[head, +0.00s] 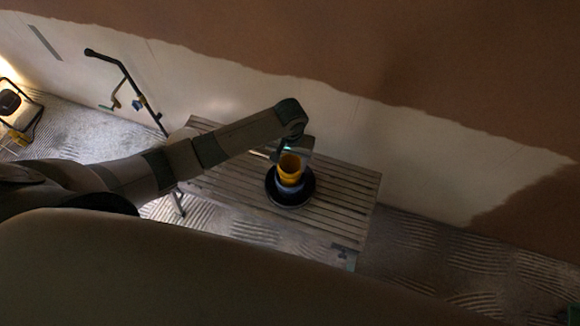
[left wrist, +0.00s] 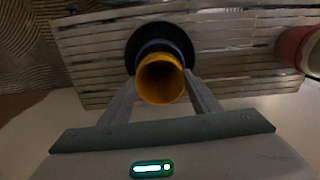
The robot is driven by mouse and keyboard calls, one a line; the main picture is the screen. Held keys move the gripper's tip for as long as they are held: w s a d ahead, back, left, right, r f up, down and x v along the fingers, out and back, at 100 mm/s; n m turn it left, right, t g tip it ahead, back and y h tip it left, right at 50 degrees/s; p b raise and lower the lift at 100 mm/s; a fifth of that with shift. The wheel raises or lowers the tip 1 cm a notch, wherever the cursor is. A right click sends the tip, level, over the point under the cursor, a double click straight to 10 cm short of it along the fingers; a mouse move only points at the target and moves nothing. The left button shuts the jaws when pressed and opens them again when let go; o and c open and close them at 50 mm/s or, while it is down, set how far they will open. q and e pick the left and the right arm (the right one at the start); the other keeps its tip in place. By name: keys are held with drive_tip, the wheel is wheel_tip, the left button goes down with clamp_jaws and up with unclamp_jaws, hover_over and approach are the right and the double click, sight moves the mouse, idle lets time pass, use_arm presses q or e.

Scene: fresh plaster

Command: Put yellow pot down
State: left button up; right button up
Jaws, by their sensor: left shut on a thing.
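The yellow pot (head: 290,165) is upright over the slatted wooden table, its open mouth facing up. It also shows in the left wrist view (left wrist: 161,80). My left gripper (head: 291,154) is shut on it, with one finger on each side in the left wrist view (left wrist: 161,84). Directly below the yellow pot is a blue rounded thing (head: 289,186), mostly hidden by it. Under that is a round black dish (head: 291,202) on the table. I cannot tell whether the yellow pot touches the blue thing. My right gripper is not in view.
The slatted table (head: 335,205) has bare room around the dish. A red pot with a pale rim (left wrist: 291,46) stands at the right in the left wrist view. A part-plastered wall (head: 420,165) runs behind the table. A black stand (head: 128,80) leans at back left.

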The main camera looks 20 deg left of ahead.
sight(290, 169)
use_arm(q)
drive_tip(key=shift+f, duration=0.25)
drive_tip(key=shift+f, duration=2.25)
drive_tip(key=o, duration=1.4)
drive_tip(key=shift+f, duration=0.1)
drive_tip(key=shift+c, duration=0.2)
wheel_tip(290, 169, up, 13)
drive_tip(key=shift+b, duration=0.4)
drive_tip(key=shift+f, duration=0.15)
